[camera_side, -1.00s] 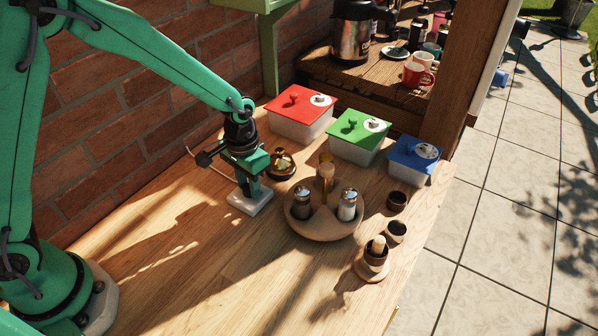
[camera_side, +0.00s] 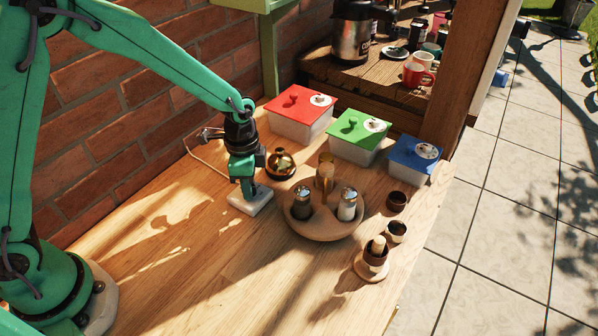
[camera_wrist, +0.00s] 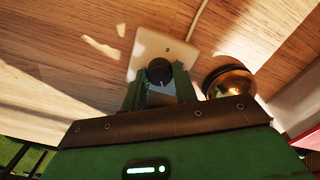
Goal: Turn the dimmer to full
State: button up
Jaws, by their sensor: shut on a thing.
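The dimmer is a pale square plate (camera_side: 250,203) on the wooden table, with a dark round knob that shows in the wrist view (camera_wrist: 159,70). A small dark mark is printed on the plate above the knob. A white line on the knob points down and slightly right in the wrist view. My gripper (camera_wrist: 160,84) is over the plate, its green fingers shut on the knob from both sides. In the side view my gripper (camera_side: 246,186) hides the knob.
A brass, rounded object (camera_side: 280,164) stands close beside the dimmer. A wooden caddy (camera_side: 322,226) with shakers is to the right. Lidded red (camera_side: 301,102), green (camera_side: 357,128) and blue (camera_side: 415,152) boxes stand behind. The table's left and front are clear.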

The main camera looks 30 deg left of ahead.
jog(key=shift+m, duration=0.4)
jog(key=o, duration=1)
jog(key=shift+c, duration=0.2)
jog(key=shift+r, duration=3.9)
jog(key=shift+r, duration=0.1)
